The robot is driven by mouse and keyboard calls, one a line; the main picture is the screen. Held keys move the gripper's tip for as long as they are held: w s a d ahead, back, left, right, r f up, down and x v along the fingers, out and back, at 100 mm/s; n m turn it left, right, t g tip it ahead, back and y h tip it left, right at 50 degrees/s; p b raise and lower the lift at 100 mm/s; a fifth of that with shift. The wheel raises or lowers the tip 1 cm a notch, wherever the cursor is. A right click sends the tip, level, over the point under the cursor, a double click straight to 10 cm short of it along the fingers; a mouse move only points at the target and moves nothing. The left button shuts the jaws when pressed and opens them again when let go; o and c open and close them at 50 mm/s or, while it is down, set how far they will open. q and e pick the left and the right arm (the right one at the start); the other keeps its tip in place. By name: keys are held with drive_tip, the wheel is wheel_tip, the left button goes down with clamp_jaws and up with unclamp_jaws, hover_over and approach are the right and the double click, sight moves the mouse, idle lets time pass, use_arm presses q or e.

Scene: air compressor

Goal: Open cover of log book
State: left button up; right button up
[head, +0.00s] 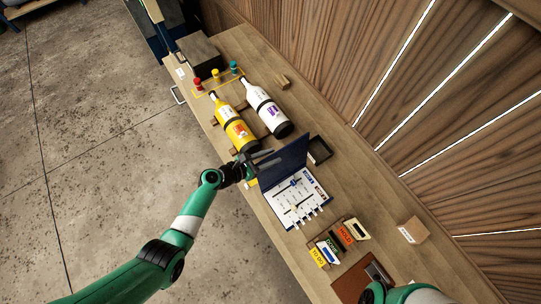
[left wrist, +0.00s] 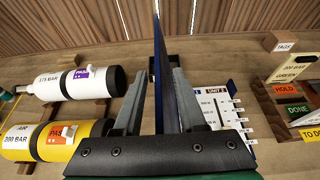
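The log book lies on the bench with its blue cover (head: 284,160) raised to a steep angle. Its white page (head: 297,199) with printed lines and side tabs is exposed. My left gripper (head: 262,163) is at the cover. In the left wrist view the cover (left wrist: 168,85) shows nearly edge-on between the two spread fingers of my left gripper (left wrist: 165,75). The fingers look apart from each other, with a gap beside the cover; any contact is unclear.
A yellow cylinder (head: 233,122) and a white cylinder (head: 267,109) lie on wooden cradles beyond the book. A small dark tray (head: 319,150) sits behind the cover. Colored tags (head: 345,235) stand in a holder at right, near a brown clipboard (head: 352,280) and a cardboard box (head: 413,230).

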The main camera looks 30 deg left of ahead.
use_arm(q)
drive_tip(key=p+v, duration=0.3)
drive_tip(key=v, duration=0.8)
drive_tip(key=shift+s+a+p, duration=0.2)
drive_tip(key=shift+s+p, duration=0.1)
drive_tip(key=shift+p, duration=0.05)
